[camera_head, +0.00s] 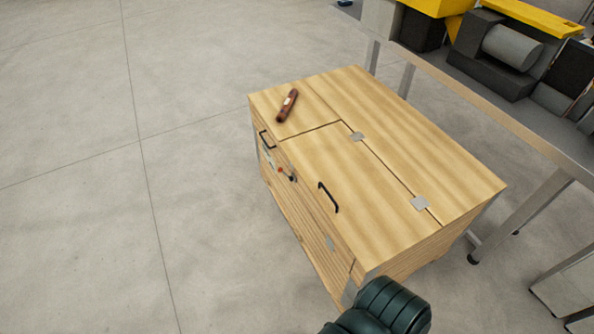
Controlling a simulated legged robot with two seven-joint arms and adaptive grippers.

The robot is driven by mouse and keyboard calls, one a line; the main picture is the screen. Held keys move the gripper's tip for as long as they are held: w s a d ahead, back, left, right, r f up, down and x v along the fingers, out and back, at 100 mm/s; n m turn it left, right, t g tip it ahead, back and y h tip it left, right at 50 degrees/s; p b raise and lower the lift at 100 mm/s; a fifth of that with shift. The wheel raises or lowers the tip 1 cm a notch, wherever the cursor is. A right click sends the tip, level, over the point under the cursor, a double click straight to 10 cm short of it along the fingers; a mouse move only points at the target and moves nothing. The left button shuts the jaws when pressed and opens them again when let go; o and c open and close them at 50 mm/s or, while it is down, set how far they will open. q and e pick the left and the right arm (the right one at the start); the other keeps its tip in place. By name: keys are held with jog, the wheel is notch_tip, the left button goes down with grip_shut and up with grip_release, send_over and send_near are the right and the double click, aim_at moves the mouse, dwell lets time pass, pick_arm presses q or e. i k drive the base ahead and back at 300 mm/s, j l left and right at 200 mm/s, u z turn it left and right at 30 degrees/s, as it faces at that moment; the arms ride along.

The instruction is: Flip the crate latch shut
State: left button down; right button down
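The wooden crate (450,190) stands on the floor at the centre right. Its hinged lid panel (340,165) lies flat, with a black handle (328,198) and two grey hinges. On the front face, a small fitting with a red part (280,170) and a dark end (291,177) sits below the lid edge; it may be the latch, but it is too small to tell its position. Neither gripper is in view; a dark green ribbed part, apparently mine, shows at the bottom edge.
A reddish-brown tube-like object (288,105) with a pale label lies on the crate top. Another black handle (266,140) is on the front. A metal-legged table (500,115) with yellow and black items stands behind on the right. Floor on the left is clear.

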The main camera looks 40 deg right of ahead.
aim_at(285, 174)
jog(key=i+l+z, duration=0.15)
jog(key=i+z, duration=0.55)
jog(key=z, duration=0.15)
jog(key=i+z, duration=0.45)
jog(key=i+j+z, duration=0.2)
jog(key=z, duration=0.2)
jog(key=i+j, duration=0.05)
